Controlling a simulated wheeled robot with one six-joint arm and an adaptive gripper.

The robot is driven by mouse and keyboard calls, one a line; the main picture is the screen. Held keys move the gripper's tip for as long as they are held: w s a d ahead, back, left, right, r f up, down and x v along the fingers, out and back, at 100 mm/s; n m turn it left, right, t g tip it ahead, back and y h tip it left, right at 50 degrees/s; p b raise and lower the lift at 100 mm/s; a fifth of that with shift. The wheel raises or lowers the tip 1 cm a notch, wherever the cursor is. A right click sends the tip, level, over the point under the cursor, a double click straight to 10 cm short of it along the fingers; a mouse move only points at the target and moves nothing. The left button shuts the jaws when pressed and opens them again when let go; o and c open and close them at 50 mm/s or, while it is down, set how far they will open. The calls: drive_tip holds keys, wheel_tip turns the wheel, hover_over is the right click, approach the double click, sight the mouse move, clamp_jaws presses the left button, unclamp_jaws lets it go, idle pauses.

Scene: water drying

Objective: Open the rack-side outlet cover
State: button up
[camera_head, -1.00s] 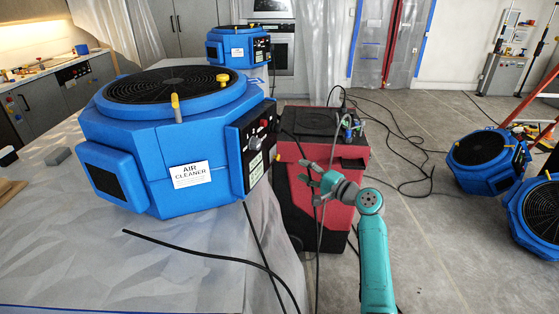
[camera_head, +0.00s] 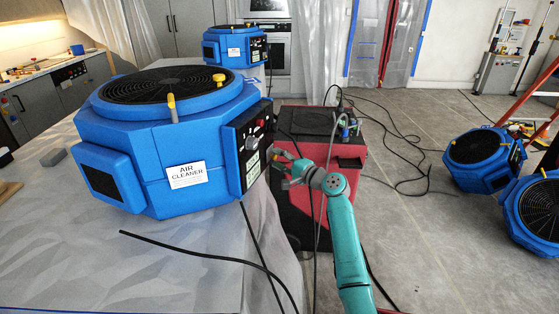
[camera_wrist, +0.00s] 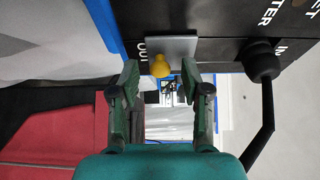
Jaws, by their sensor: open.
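The outlet cover, a small grey plate (camera_wrist: 172,48), sits on the black panel of the blue air cleaner (camera_wrist: 225,20) in the wrist view. It lies beside a label reading "OUT" and appears closed. A yellow knob (camera_wrist: 161,66) sticks out from it. My gripper (camera_wrist: 160,76) is open, its green fingers on either side of the knob near their tips. I cannot tell whether they touch it. In the head view my gripper (camera_head: 283,172) is at the right side of the air cleaner (camera_head: 150,150), beside its black control panel (camera_head: 247,150), and partly hides what lies behind.
A black plug with a cable (camera_wrist: 262,62) sits right of the cover in the wrist view, near an "IN" label. A red and black unit (camera_head: 345,170) stands behind my arm. Loose cables (camera_head: 400,150) cross the floor. Blue blowers (camera_head: 480,160) stand at the right.

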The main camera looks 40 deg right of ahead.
sight(271, 155)
clamp_jaws()
drive_tip(key=shift+d+y, duration=0.15)
drive_tip(key=shift+y, duration=0.15)
drive_tip(key=n+y, duration=0.1)
drive_tip(key=d+n+g+y, duration=0.1)
drive_tip(key=y, duration=0.1)
drive_tip(key=n+g+y, duration=0.1)
drive_tip(key=n+y, duration=0.1)
drive_tip(key=shift+d, duration=0.4)
drive_tip(key=shift+w+d+n+g+y, duration=0.1)
drive_tip(key=shift+d+n+g+y, duration=0.2)
drive_tip(key=shift+n+g+y, duration=0.55)
drive_tip(key=shift+w+d+n+g+y, duration=0.1)
drive_tip(key=shift+d+n+g+y, duration=0.15)
drive_tip(key=shift+n+g+y, duration=0.55)
drive_tip(key=shift+d+n+g+y, duration=0.25)
drive_tip(key=shift+n+g+y, duration=0.15)
drive_tip(key=shift+y, duration=0.45)
unclamp_jaws()
